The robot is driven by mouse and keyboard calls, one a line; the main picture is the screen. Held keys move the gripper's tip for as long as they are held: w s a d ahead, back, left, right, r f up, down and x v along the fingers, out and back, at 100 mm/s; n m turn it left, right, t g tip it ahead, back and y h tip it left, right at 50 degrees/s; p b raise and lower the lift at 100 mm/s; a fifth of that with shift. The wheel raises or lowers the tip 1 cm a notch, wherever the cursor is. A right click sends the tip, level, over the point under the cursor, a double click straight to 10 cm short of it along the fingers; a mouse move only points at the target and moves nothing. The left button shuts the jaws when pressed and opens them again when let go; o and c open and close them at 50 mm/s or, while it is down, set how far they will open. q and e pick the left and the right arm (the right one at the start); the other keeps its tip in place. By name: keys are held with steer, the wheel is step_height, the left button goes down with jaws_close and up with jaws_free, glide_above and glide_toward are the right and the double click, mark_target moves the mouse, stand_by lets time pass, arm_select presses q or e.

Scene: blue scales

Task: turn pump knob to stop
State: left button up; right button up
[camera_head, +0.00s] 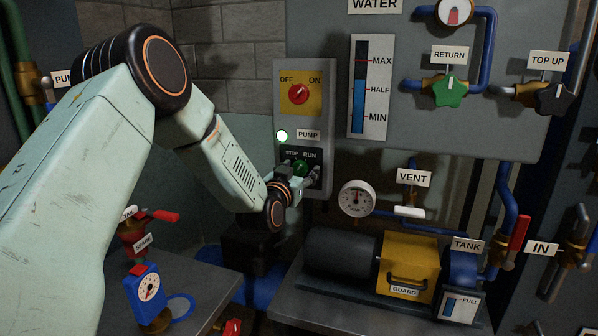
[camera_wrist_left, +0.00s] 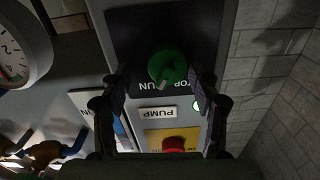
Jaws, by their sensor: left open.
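The green pump knob (camera_head: 301,168) sits on the black STOP/RUN plate at the bottom of the grey pump panel (camera_head: 323,120). In the left wrist view the panel appears upside down, and the knob (camera_wrist_left: 167,64) shows a pale mark pointing towards the gap between the two words. It partly covers the lettering, so I cannot tell its exact setting. My left gripper (camera_head: 298,174) is open in front of the plate. In the left wrist view its fingers (camera_wrist_left: 157,80) stand either side of the knob, seemingly apart from it. My right gripper is out of view.
Above are a lit white lamp (camera_head: 282,136) and a red OFF/ON switch (camera_head: 299,94) on a yellow plate. A round gauge (camera_head: 356,198) and the VENT valve handle (camera_head: 409,212) stand close right. The motor (camera_head: 340,252) and yellow guard (camera_head: 409,262) lie below.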

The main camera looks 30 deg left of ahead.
arm_select(q)
steer(key=shift+a+f, duration=0.3)
steer(key=shift+a, duration=0.35)
steer(key=shift+w+a+f, duration=0.1)
steer(key=shift+f, duration=0.05)
steer(key=shift+c, duration=0.8)
steer(key=shift+d+r, duration=0.25)
steer(key=shift+d, duration=0.3)
steer(key=c, duration=0.4)
steer(key=shift+a, duration=0.3)
steer(key=c, duration=0.3)
steer(key=shift+c, duration=1)
steer(key=shift+d, duration=0.1)
steer(key=shift+c, duration=0.6)
